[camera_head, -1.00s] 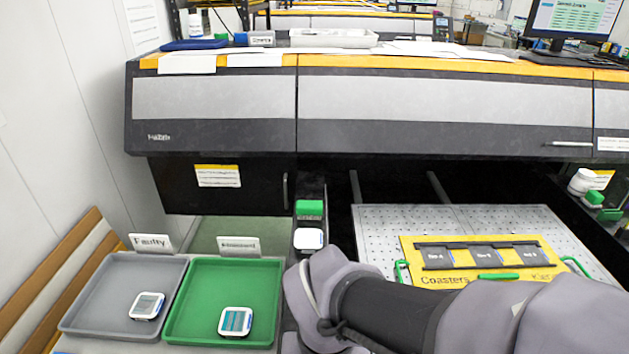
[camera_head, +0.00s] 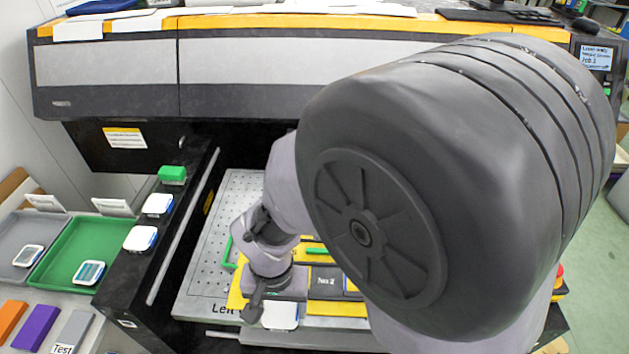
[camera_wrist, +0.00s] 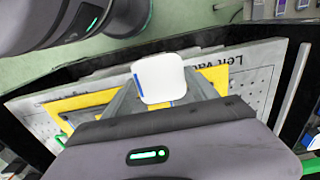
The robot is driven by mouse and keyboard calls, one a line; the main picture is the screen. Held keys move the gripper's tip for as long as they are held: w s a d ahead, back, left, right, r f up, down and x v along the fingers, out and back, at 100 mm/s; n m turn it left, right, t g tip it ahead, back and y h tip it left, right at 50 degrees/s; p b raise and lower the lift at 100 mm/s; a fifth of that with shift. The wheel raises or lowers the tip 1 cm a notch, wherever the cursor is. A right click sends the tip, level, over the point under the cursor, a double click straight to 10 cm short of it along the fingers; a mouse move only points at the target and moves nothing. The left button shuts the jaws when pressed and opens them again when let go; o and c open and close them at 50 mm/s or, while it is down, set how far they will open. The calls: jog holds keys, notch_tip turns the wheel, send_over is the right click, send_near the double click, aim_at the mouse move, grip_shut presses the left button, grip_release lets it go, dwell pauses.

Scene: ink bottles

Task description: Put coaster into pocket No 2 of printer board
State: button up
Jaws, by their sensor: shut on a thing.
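A white coaster (camera_head: 281,317) with a blue edge is held in my gripper (camera_head: 268,306), low over the front left of the yellow printer board (camera_head: 237,298). In the wrist view the coaster (camera_wrist: 160,78) sits between the two fingers of my gripper (camera_wrist: 162,88). A dark pocket labelled No 2 (camera_head: 325,281) shows empty to the right of my gripper. My arm covers the board's left pocket and much of its right side. I cannot tell whether the coaster touches the board.
Two more white coasters (camera_head: 157,205) (camera_head: 140,239) lie on the black ledge at left, near a green block (camera_head: 172,175). Green tray (camera_head: 72,238) and grey tray (camera_head: 18,232) each hold a printed coaster. The perforated bed (camera_head: 222,222) has a raised dark frame.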

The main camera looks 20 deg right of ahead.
jog(key=b, duration=0.2)
send_over(327, 281)
jog(key=shift+a+f, duration=0.1)
jog(key=shift+f, duration=0.8)
notch_tip(327, 281, down, 3)
jog(key=shift+f+b, duration=0.2)
jog(key=shift+b, duration=0.95)
jog(key=shift+r, duration=0.15)
jog(key=o, duration=1.5)
jog(key=shift+o, duration=0.2)
